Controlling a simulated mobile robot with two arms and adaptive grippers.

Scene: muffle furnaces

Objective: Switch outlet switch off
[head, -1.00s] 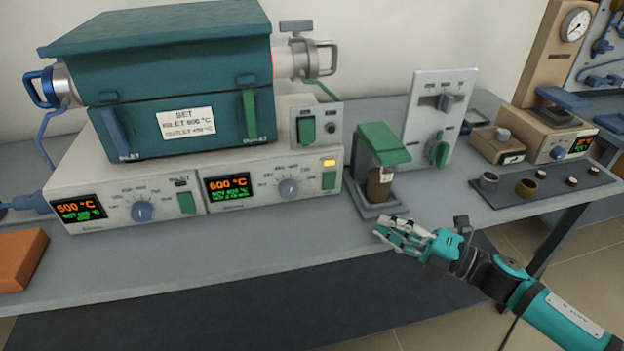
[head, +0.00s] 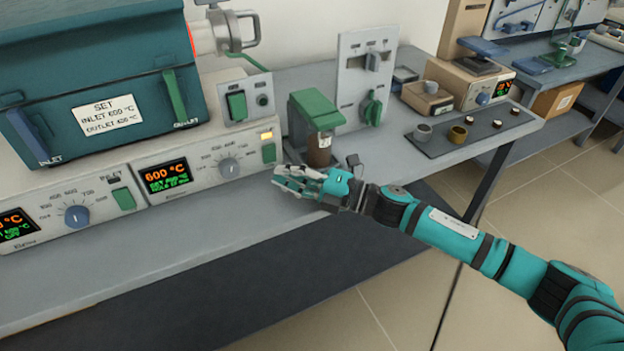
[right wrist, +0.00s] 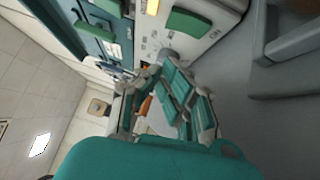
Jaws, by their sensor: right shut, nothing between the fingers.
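The outlet switch is a green rocker (head: 269,152) on the right end of the right-hand controller's cream front, under a lit amber lamp (head: 267,135). In the right wrist view the green rocker (right wrist: 188,25) is close, at the top, with "ON" lettering near it. The right-hand controller's display (head: 164,176) shows 600 °C. My right gripper (head: 279,180) is shut and empty, just in front of and below the rocker in the head view. I cannot tell whether it touches the front. My left gripper is not in view.
A teal furnace (head: 90,70) stands on the controllers. Left of the outlet controls is another green rocker (head: 124,198). The bench front (head: 200,225) is clear.

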